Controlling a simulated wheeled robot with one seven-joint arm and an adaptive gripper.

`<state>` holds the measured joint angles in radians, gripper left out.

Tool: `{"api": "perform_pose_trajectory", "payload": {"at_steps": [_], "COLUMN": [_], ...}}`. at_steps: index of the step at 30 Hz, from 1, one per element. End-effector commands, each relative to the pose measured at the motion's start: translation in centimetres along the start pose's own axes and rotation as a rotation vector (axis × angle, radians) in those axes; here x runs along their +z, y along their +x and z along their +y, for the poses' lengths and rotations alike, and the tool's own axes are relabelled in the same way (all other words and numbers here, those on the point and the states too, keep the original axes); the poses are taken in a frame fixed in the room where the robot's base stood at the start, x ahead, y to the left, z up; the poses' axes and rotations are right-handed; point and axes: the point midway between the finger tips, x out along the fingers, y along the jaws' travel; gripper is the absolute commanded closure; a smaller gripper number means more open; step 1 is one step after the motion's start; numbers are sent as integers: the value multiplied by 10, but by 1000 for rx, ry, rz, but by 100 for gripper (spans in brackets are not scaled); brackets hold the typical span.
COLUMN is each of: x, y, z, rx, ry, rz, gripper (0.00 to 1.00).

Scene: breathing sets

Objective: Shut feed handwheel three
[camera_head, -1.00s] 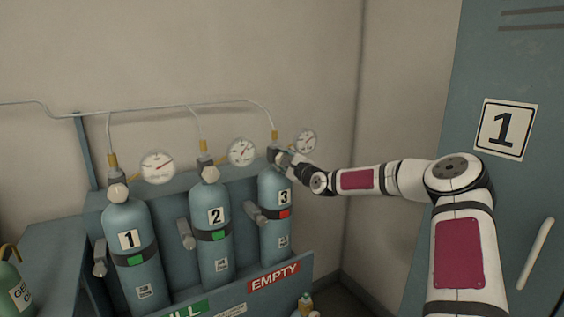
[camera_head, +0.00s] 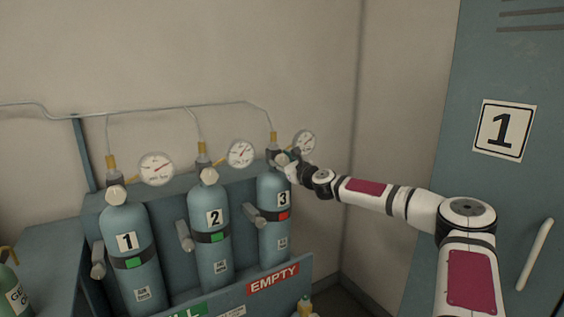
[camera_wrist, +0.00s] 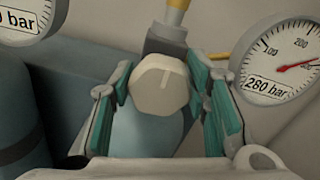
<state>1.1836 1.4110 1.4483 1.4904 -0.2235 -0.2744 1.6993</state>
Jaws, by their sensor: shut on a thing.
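Cylinder three (camera_head: 271,235) is a teal bottle at the right end of the rack, with a number 3 label and a red tag on its band. Its feed handwheel is a pale faceted knob (camera_wrist: 160,84) with a line mark, in the middle of the wrist view. My gripper (camera_wrist: 168,95) has its teal-padded fingers on both sides of the knob and is shut on it. In the head view my gripper (camera_head: 284,162) hides the knob at the cylinder's top. The gauge beside it (camera_wrist: 279,62) has a red needle and a 280 bar label.
Cylinders one (camera_head: 143,275) and two (camera_head: 208,245) stand to the left with their own pale knobs and gauges. The rack front carries an EMPTY sign (camera_head: 273,279). A pipe (camera_head: 160,110) runs along the wall above. A teal locker (camera_head: 480,190) stands at right.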

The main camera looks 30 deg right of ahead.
Motion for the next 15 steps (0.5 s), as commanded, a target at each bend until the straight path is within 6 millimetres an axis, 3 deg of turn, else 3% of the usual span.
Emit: {"api": "perform_pose_trajectory", "payload": {"at_steps": [15], "x": [0], "y": [0], "z": [1], "rx": [2], "ry": [34], "rz": [0], "gripper": [85]}}
